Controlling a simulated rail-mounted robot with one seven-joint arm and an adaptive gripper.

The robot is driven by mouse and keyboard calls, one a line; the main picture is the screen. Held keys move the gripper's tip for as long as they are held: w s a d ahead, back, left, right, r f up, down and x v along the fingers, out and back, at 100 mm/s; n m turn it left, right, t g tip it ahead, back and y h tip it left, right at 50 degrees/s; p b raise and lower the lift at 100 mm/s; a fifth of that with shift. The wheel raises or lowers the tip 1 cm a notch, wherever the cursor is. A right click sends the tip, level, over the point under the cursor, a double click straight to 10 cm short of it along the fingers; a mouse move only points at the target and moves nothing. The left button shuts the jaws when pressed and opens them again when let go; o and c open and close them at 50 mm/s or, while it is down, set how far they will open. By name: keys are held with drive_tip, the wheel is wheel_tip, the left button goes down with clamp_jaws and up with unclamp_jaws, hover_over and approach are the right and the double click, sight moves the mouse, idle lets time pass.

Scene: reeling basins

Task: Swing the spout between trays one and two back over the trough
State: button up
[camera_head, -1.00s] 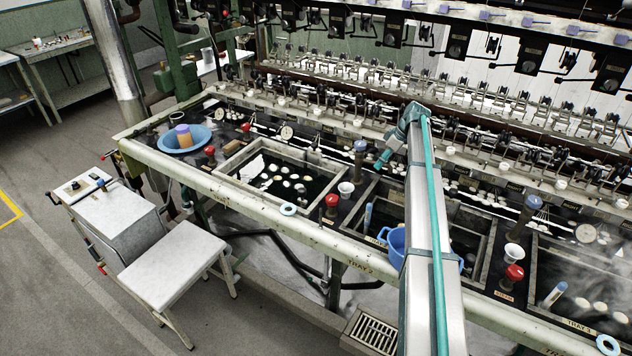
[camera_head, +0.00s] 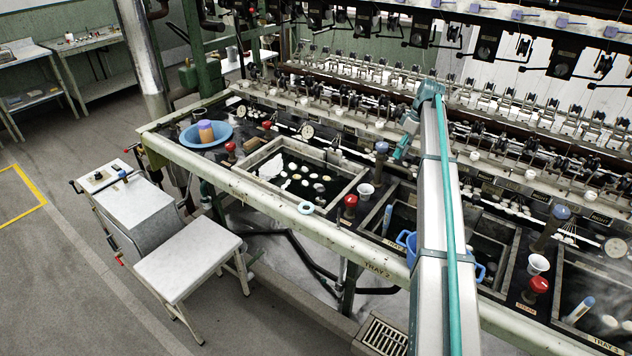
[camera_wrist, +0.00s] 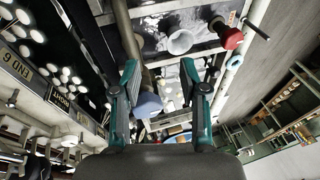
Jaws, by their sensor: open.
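The spout between trays one and two has a blue knob (camera_head: 381,148) on a dark pipe, standing at the back of the gap between the trays. In the wrist view the blue knob (camera_wrist: 147,106) shows between my fingers, close to the left one, with its grey pipe running up the picture. I cannot tell which way its outlet points. My gripper (camera_wrist: 159,72) is open and empty; in the head view it (camera_head: 402,148) hangs just right of the knob. I see no clear contact. The trough behind the trays is partly hidden by my arm.
A red knob (camera_head: 350,200) and a white cup (camera_head: 366,190) stand in front of the spout. Tray one (camera_head: 251,158) holds pale cocoons. A blue tub (camera_head: 406,240) sits at tray two, partly behind my arm. A rack of reeling fittings lines the back.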

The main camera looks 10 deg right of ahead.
drive_tip(key=a+f+n+h+b, duration=0.1)
drive_tip(key=a+f, duration=0.4)
drive_tip(key=a, duration=1)
drive_tip(key=s+a+f+n+h+b, duration=0.1)
drive_tip(key=a+f, duration=0.4)
drive_tip(key=a, duration=0.9)
drive_tip(key=shift+a+n+t+h+b, duration=0.4)
drive_tip(key=shift+h+b, duration=0.05)
drive_tip(key=shift+h, duration=0.55)
